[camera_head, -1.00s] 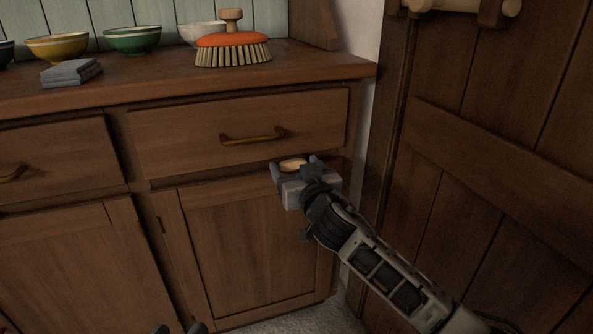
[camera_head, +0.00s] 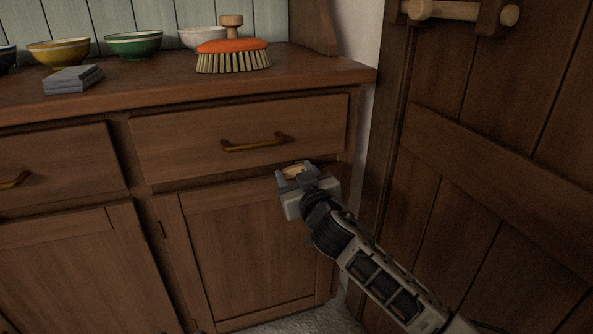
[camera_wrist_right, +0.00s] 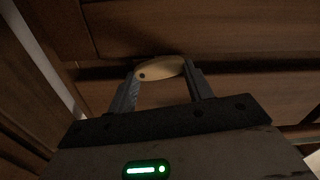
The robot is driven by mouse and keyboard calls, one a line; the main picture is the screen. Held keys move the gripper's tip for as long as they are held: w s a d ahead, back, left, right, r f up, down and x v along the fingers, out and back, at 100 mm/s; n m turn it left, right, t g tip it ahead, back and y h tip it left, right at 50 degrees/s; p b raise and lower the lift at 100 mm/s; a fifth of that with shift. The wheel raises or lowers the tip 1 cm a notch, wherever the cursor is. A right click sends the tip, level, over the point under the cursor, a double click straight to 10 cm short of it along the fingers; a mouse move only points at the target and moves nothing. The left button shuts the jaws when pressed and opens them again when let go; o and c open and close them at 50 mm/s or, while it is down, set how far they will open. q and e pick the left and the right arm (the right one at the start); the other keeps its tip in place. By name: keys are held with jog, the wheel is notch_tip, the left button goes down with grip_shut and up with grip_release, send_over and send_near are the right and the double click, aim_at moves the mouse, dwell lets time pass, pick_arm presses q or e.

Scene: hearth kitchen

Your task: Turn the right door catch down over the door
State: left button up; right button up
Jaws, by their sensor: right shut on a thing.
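The right door catch (camera_head: 294,170) is a small pale tan tab with a dark screw near one end. It sits at the rail just above the right cupboard door (camera_head: 245,255), which looks closed. In the right wrist view the catch (camera_wrist_right: 165,69) lies nearly level, slightly tilted. My right gripper (camera_head: 295,171) is shut on the catch, a finger at each side; its fingers also show in the right wrist view (camera_wrist_right: 163,80). The gripper and wrist hide the top right part of the door. My left gripper is not in view.
A drawer with a brass handle (camera_head: 253,143) is just above the catch. A large plank door (camera_head: 470,200) stands close on the right, beside my right arm.

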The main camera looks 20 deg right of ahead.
jog(key=shift+f+n+p, duration=0.15)
jog(key=shift+n+p, duration=0.25)
jog(key=shift+n, duration=0.5)
jog(key=shift+f+n+p, duration=0.15)
jog(key=shift+n+p, duration=0.2)
jog(key=shift+n, duration=0.55)
pick_arm(q)
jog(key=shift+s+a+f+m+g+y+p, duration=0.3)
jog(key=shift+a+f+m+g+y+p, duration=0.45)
jog(key=shift+p, duration=0.85)
pick_arm(e)
jog(key=shift+d+f+n, duration=0.25)
jog(key=shift+f+n, duration=0.05)
jog(key=shift+n, duration=1.75)
jog(key=shift+d+f+n, duration=0.25)
jog(key=shift+n, duration=1.75)
jog(key=shift+d+f+n, duration=0.25)
jog(key=shift+f+n, duration=0.05)
jog(key=shift+n, duration=1.75)
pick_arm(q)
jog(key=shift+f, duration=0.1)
pick_arm(e)
jog(key=o, duration=1)
